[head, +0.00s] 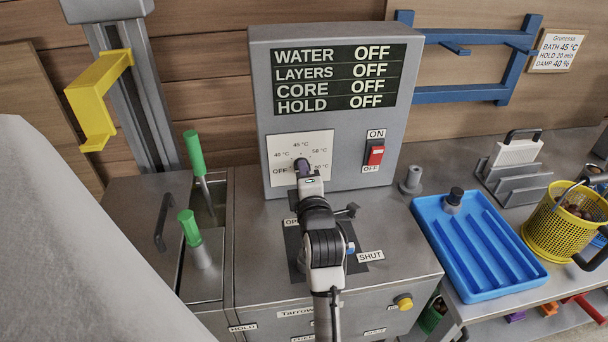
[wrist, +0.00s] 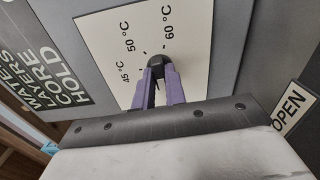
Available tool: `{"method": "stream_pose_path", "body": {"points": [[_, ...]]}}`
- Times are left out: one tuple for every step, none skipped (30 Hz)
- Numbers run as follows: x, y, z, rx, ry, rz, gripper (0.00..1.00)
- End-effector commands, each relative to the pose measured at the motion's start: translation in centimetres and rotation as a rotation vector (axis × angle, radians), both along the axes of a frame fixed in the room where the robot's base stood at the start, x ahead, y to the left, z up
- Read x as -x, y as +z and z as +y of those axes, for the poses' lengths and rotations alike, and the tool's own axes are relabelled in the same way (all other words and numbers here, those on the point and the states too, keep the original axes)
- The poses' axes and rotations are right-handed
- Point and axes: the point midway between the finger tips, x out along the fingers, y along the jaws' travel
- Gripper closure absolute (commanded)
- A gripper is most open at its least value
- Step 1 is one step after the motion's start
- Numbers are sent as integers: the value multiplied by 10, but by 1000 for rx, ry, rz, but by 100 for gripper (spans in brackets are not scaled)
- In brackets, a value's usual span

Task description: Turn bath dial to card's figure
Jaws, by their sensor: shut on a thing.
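The bath dial is a black knob (wrist: 157,61) on a white plate (head: 316,142) on the grey control box. The plate carries OFF and several temperatures, with 45 °C, 50 °C and 60 °C legible in the wrist view. My gripper (head: 302,166) is at the dial, its purple fingers (wrist: 160,75) shut on the knob. In the head view the gripper hides most of the knob. I cannot tell which mark it points to. The card (head: 556,50) on the wall at the upper right reads BATH 45 °C, HOLD 20 min, DAMP 40 %.
The display (head: 341,78) shows WATER, LAYERS, CORE and HOLD all OFF. A red switch (head: 375,155) sits right of the dial between ON and OFF labels. A blue tray (head: 480,245) and a yellow basket (head: 559,228) stand to the right. Green-handled tools (head: 194,152) stand left.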

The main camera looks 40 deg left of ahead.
Motion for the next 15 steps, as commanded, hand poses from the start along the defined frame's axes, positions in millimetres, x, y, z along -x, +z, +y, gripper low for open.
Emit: {"method": "stream_pose_path", "body": {"points": [[0,0,0,-28,0,31,100],[0,0,0,-47,0,53,100],[0,0,0,-71,0,81,100],[0,0,0,-90,0,104,100],[0,0,0,-109,0,126,100],[0,0,0,-133,0,155,100],[0,0,0,-151,0,176,100],[0,0,0,-170,0,198,100],[0,0,0,-195,0,227,100],[0,0,0,-213,0,248,100],[0,0,0,-232,0,270,100],[0,1,0,-257,0,299,100],[0,1,0,-275,0,320,100],[0,1,0,-294,0,342,100],[0,1,0,-318,0,371,100]]}}
